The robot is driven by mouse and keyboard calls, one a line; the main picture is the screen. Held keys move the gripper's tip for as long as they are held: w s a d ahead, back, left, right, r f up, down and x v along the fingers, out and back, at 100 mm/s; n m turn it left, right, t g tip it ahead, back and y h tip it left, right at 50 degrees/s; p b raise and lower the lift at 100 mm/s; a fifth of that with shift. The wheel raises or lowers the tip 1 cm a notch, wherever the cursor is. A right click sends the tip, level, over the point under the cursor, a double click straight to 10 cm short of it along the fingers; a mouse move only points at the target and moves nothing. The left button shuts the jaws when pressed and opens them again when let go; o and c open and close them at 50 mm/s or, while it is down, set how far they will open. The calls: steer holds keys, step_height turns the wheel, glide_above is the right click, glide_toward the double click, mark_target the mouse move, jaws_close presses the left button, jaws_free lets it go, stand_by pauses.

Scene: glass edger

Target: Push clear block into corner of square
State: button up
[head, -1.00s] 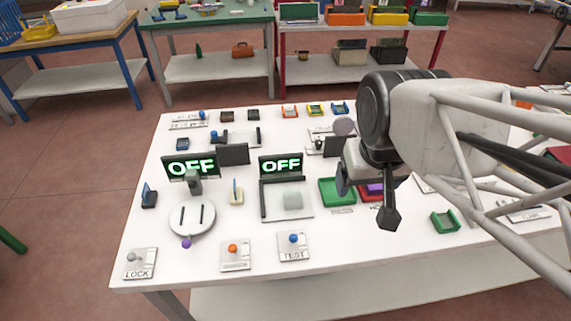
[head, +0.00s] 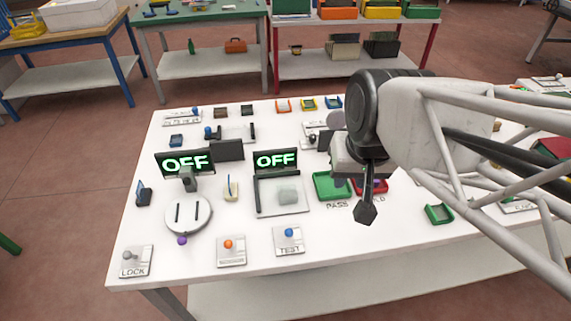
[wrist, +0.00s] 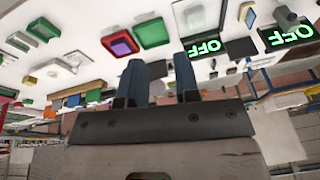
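The clear block (head: 288,196) is a pale translucent cube. It rests on the light square plate (head: 265,211), right of the plate's middle and apart from the dark raised edges along the left and back sides. My gripper (head: 366,205) hangs right of the plate, in front of the red and green trays in the head view, above the table. In the wrist view, two blue fingers of my gripper (wrist: 158,78) stand apart with nothing visible between them.
An "OFF" display (head: 277,161) stands behind the plate. A green tray (head: 322,187) is just right of it, and a red tray (head: 381,186) is partly hidden by my gripper. A round white dial (head: 181,216) is left, and the TEST switch panel (head: 288,240) is in front.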

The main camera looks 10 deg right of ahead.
steer(key=w+a+f+m, duration=0.1)
steer(key=a+m, duration=0.1)
steer(key=w+a+f+m+t+y, duration=0.1)
steer(key=m, duration=0.1)
steer(key=w+a+f+m+t+y, duration=0.1)
steer(key=a+m, duration=0.1)
steer(key=shift+a, duration=0.35)
jaws_close()
step_height(320, 180, down, 13)
steer(key=w+m+t+h, duration=0.2)
steer(key=m+t, duration=0.2)
steer(key=m, duration=2.4)
steer(key=shift+a+r+m+h, duration=0.2)
steer(key=shift+a+m+h, duration=0.1)
steer(key=shift+a, duration=0.15)
